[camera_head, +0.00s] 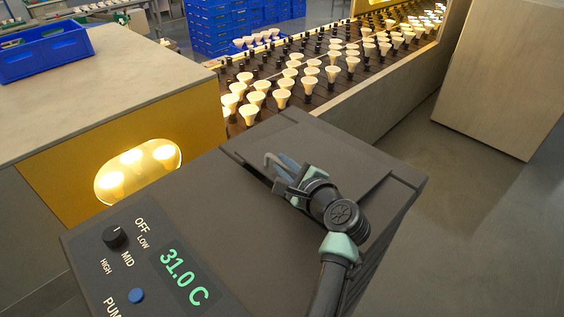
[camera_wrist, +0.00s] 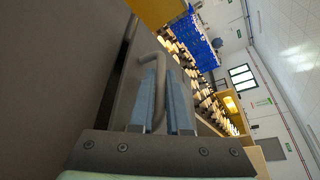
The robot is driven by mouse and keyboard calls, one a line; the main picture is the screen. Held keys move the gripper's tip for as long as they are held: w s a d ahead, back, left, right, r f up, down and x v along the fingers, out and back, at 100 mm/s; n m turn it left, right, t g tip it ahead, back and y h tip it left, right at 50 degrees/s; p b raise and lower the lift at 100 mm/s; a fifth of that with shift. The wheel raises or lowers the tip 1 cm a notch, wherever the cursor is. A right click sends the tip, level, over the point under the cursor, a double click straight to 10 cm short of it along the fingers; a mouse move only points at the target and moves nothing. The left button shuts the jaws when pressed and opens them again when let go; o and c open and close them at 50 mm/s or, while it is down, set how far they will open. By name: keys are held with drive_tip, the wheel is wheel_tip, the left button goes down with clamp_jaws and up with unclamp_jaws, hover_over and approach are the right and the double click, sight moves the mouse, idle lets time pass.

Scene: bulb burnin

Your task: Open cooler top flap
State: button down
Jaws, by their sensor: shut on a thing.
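The cooler (camera_head: 190,225) is a dark grey box with a control panel on its top. Its top flap (camera_head: 300,140) is a flat dark grey panel at the far end, and a dark gap shows along its near-left edge. I cannot tell how far it is lifted, if at all. The flap handle is a bent grey rod (camera_wrist: 160,112) in the wrist view; its loop also shows in the head view (camera_head: 268,160). My gripper (camera_head: 284,166), with pale blue fingers, is shut on this handle. In the wrist view the fingers (camera_wrist: 163,95) lie on either side of the rod.
The cooler panel has a knob (camera_head: 115,236), a blue button (camera_head: 136,296) and a 31.0 C display (camera_head: 184,277). A conveyor with many lit bulbs (camera_head: 283,93) runs behind. A yellow-sided bench (camera_head: 60,190) with a blue crate (camera_head: 45,50) stands left.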

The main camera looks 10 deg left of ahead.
drive_tip(key=w+d+r+m+g+b, duration=0.1)
drive_tip(key=w+d+r+m+b, duration=0.1)
drive_tip(key=r, duration=0.5)
drive_tip(key=w+d+r+m+g+y+b, duration=0.1)
drive_tip(key=w+d+r+m+g+b, duration=0.1)
drive_tip(key=w+r, duration=0.4)
drive_tip(key=shift+w+d+r+m+b, duration=0.4)
drive_tip(key=shift+w+d+m+b, duration=0.35)
drive_tip(key=shift+d, duration=0.45)
drive_tip(key=shift+r+b, duration=0.25)
drive_tip(key=shift+b, duration=0.05)
drive_tip(key=c, duration=1.2)
unclamp_jaws()
drive_tip(key=shift+o, duration=0.2)
drive_tip(key=shift+r, duration=0.1)
drive_tip(key=b, duration=0.2)
drive_tip(key=shift+s+d+b, duration=0.15)
drive_tip(key=shift+d+b, duration=0.05)
drive_tip(key=shift+b, duration=0.1)
